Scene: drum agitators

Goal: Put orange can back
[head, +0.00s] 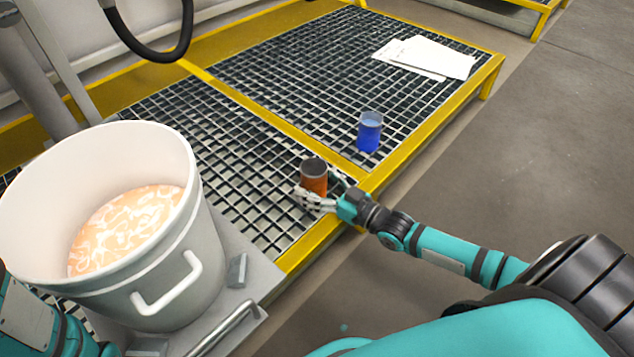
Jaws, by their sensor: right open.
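The orange can (314,177) stands upright on the grated platform (262,213), close to its yellow front edge. It is open at the top and dark inside. My right gripper (318,192) is at the can, with its fingers open around the lower part; I cannot tell whether they touch it. Part of the can's lower side is hidden by the fingers. My left arm shows at the lower left corner, and its gripper is out of view.
A blue can (369,132) stands on the grating behind and right of the orange can. White papers (427,57) lie at the far right of the platform. A large white drum (165,268) with swirled orange and white contents stands at the left. A black hose (150,50) hangs above.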

